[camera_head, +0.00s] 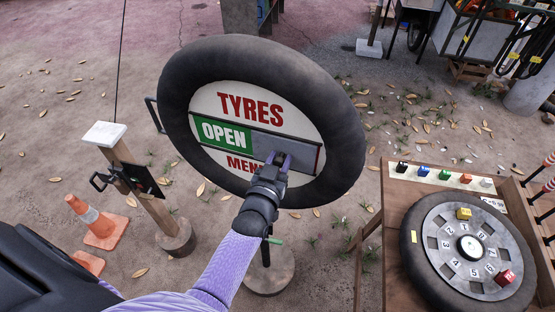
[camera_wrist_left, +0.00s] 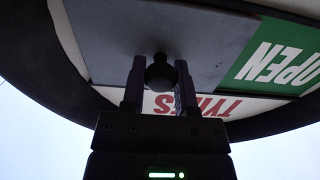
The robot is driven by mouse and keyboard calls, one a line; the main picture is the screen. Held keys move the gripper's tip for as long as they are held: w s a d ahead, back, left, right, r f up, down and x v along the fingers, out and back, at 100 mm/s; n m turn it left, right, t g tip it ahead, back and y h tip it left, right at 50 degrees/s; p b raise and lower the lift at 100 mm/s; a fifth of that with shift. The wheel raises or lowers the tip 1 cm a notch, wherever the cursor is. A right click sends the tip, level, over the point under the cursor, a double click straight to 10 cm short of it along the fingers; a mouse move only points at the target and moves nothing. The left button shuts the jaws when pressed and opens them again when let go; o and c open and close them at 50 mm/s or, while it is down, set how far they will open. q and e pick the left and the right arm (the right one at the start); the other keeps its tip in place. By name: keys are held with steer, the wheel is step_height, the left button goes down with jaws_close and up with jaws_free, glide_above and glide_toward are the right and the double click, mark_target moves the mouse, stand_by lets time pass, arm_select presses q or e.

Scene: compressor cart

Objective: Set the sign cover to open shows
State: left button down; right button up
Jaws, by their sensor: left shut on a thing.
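The tyre sign (camera_head: 345,98) is a round white board in a black tyre, with red TYRES lettering. A green OPEN panel (camera_head: 224,134) shows at the left of its slot, with the whole word readable. The grey sign cover (camera_head: 309,154) covers the right part of the slot. My left gripper (camera_head: 279,160) is at the cover's left part. In the left wrist view its fingers (camera_wrist_left: 160,85) are shut on the dark round knob (camera_wrist_left: 160,70) of the cover (camera_wrist_left: 150,30). The green panel lies beside the cover there. My arm hides part of the lower lettering. My right gripper is not in view.
A wooden table (camera_head: 398,203) at the right holds a numbered tyre dial (camera_head: 411,237) and a row of coloured blocks (camera_head: 445,175). A wooden post (camera_head: 158,210) and an orange cone (camera_head: 99,225) stand at the left. Leaf-strewn ground lies around.

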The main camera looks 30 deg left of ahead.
arm_select(q)
steer(key=c, duration=0.7)
jaws_free()
steer(key=shift+d, duration=0.2)
steer(key=o, duration=0.3)
steer(key=shift+d, duration=0.1)
steer(key=s, duration=0.6)
steer(key=s+d+p, duration=0.1)
steer(key=s, duration=0.3)
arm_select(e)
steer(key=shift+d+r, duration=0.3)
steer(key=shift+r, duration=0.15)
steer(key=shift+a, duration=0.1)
